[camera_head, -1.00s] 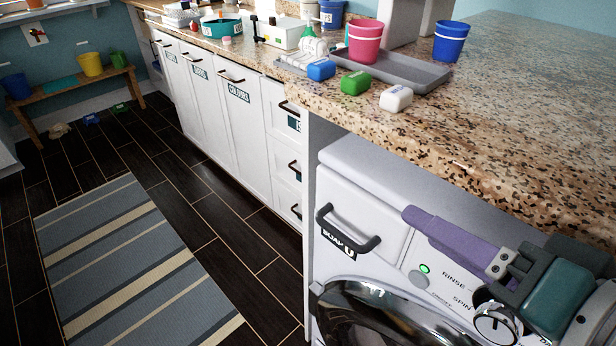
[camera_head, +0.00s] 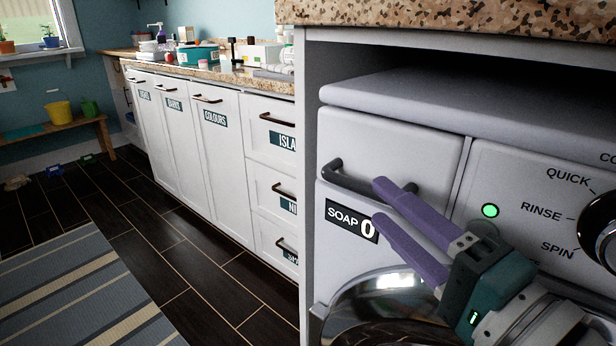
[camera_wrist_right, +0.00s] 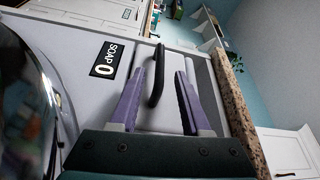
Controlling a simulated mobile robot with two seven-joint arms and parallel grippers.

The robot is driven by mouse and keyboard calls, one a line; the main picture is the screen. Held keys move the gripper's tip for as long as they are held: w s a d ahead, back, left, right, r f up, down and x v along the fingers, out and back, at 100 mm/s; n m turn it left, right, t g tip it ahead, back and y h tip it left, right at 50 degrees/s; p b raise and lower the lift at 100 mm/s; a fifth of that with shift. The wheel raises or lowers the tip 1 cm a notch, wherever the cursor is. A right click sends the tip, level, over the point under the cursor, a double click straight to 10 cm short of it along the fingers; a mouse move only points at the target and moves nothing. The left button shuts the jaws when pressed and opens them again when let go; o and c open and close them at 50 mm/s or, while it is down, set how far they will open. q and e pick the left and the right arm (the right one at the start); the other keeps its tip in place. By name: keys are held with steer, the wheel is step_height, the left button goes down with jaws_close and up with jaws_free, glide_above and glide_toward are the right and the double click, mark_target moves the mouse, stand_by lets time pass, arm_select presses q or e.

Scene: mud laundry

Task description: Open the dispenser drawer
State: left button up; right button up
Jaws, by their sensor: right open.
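The dispenser drawer (camera_head: 385,150) is a pale front at the upper left of the washing machine, above a black "SOAP 0" label (camera_head: 351,220). It appears closed, flush with the panel. Its dark bar handle (camera_head: 345,182) is partly hidden behind my right gripper. My right gripper (camera_head: 376,203), with two purple fingers, is open in front of the drawer. In the right wrist view the handle (camera_wrist_right: 157,75) stands between the two spread fingers, near their tips. I cannot tell whether a finger touches it. My left gripper is not in view.
The granite counter (camera_head: 450,14) overhangs the machine closely. The control panel with a green light (camera_head: 490,210) and a dial (camera_head: 600,230) is right of the drawer. The round door (camera_head: 385,300) is below.

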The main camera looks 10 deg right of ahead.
mark_target(372, 198)
steer(key=x, duration=0.5)
steer(key=shift+w+b, duration=0.25)
steer(key=shift+b, duration=0.1)
jaws_close()
stand_by(1.1)
